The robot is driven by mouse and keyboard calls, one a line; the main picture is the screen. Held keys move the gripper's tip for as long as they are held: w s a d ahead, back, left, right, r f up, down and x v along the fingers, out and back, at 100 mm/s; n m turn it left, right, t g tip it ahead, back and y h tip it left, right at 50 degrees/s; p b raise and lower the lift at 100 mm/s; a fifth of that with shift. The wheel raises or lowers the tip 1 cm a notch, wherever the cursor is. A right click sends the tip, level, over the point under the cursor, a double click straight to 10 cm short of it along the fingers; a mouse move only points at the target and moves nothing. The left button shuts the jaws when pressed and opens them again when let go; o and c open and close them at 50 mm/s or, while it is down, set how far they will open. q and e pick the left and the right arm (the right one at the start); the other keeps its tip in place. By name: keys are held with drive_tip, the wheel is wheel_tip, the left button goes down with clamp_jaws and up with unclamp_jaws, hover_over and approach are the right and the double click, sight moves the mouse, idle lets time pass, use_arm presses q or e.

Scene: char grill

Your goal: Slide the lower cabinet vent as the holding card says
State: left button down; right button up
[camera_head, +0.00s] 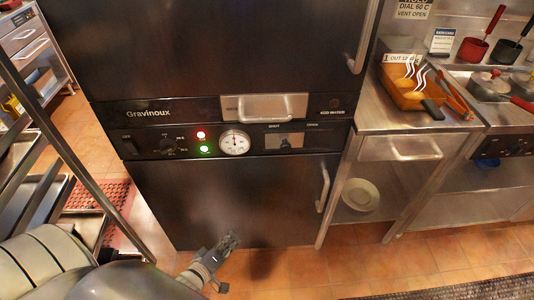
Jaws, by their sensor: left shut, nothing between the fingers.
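The holding card (412,10) on the back wall at the upper right reads "DIAL 60 C" and "VENT OPEN"; its top line is cut off by the frame. The vent slide (285,141) is on the dark control panel (230,112) between the two cabinet doors. "SHUT" is marked above its left part and "OPEN" to the right. Its small size leaves its exact position unclear. My left gripper (231,240) is shut and empty, low in front of the lower cabinet door (230,190), well below the vent. My right gripper is not in view.
The panel also carries a dial knob (168,146), red and green lights, a round gauge (235,141) and a pull-out handle (266,108). The lower door handle (323,187) sticks out. A steel counter (385,115) stands right; a rack (60,130) stands left.

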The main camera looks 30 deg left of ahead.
use_arm(q)
drive_tip(key=w+r+n+t+h, duration=0.1)
drive_tip(key=w+r+n+t, duration=0.1)
drive_tip(key=r, duration=1)
drive_tip(key=w+r+n+t, duration=0.2)
drive_tip(key=r+n+t, duration=0.1)
drive_tip(key=r, duration=0.9)
drive_tip(key=shift+d+r+n+t+h, duration=0.25)
drive_tip(key=shift+n+t+h, duration=0.15)
drive_tip(key=shift+n, duration=0.1)
drive_tip(key=shift+w, duration=0.15)
drive_tip(key=p, duration=0.2)
approach(277, 143)
drive_tip(key=w+a, duration=0.2)
drive_tip(key=a, duration=0.1)
drive_tip(key=shift+w+d+r, duration=0.15)
drive_tip(key=shift+w+d, duration=0.3)
drive_tip(key=shift+d, duration=0.15)
drive_tip(key=shift+w+d+r, duration=0.15)
drive_tip(key=shift+w+d, duration=0.35)
drive_tip(key=shift+d, duration=0.1)
drive_tip(key=shift+w+d+p, duration=0.3)
drive_tip(key=shift+w+d, duration=0.05)
drive_tip(key=shift+d, duration=0.2)
